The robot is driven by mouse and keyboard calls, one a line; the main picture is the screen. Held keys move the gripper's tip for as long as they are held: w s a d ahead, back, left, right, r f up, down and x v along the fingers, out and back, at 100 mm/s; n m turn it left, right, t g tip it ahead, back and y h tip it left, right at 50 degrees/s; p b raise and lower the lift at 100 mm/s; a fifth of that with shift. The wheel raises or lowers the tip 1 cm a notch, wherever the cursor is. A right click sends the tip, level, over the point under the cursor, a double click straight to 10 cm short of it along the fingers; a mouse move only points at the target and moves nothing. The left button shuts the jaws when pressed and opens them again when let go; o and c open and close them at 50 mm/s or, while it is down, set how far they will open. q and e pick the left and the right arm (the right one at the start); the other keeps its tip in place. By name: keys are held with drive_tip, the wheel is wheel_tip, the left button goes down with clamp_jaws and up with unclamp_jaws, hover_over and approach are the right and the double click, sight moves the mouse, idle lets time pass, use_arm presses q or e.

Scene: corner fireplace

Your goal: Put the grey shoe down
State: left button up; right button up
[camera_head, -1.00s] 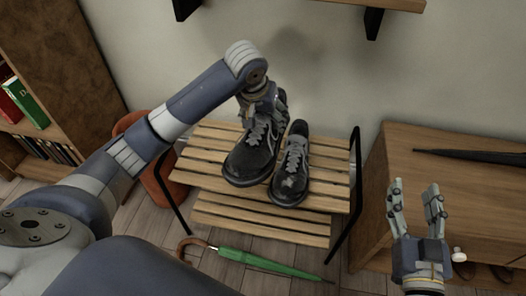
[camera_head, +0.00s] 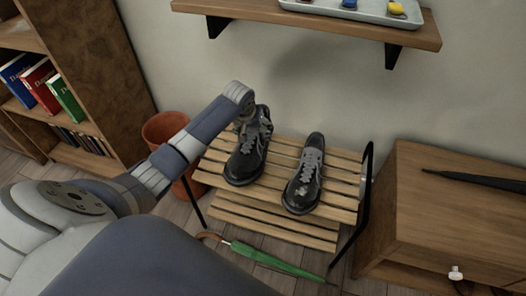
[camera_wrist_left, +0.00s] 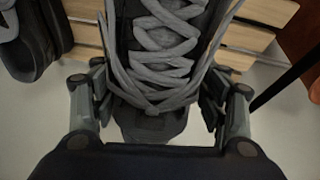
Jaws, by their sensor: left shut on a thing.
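The grey shoe (camera_head: 243,168), dark with grey laces, is at the left part of the slatted wooden rack (camera_head: 335,213). My left gripper (camera_head: 251,128) is shut on it near the ankle end, reaching from the left. In the left wrist view the laces of the grey shoe (camera_wrist_left: 165,45) fill the space between the fingers. I cannot tell whether its sole touches the slats. A matching shoe (camera_head: 302,183) stands to its right on the rack, with a gap between them. My right gripper is out of view.
A terracotta pot (camera_head: 166,130) stands left of the rack. A green umbrella (camera_head: 270,261) lies below in front. A wooden cabinet (camera_head: 430,225) with a dark umbrella (camera_head: 475,182) on top stands at right. A wall shelf (camera_head: 330,24) with a tray is above.

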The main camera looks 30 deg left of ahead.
use_arm(q)
wheel_tip(320, 180, down, 2)
drive_tip(key=shift+f, duration=0.2)
drive_tip(key=shift+f+b, duration=0.45)
drive_tip(key=shift+f, duration=0.15)
wheel_tip(320, 180, down, 3)
drive_tip(key=shift+f+b, duration=0.2)
drive_tip(key=shift+b, duration=0.45)
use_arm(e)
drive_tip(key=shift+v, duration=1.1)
use_arm(q)
drive_tip(key=shift+r, duration=0.1)
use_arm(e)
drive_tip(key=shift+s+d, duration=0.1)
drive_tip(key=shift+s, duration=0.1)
use_arm(q)
drive_tip(key=o, duration=1.4)
drive_tip(key=shift+c, duration=0.2)
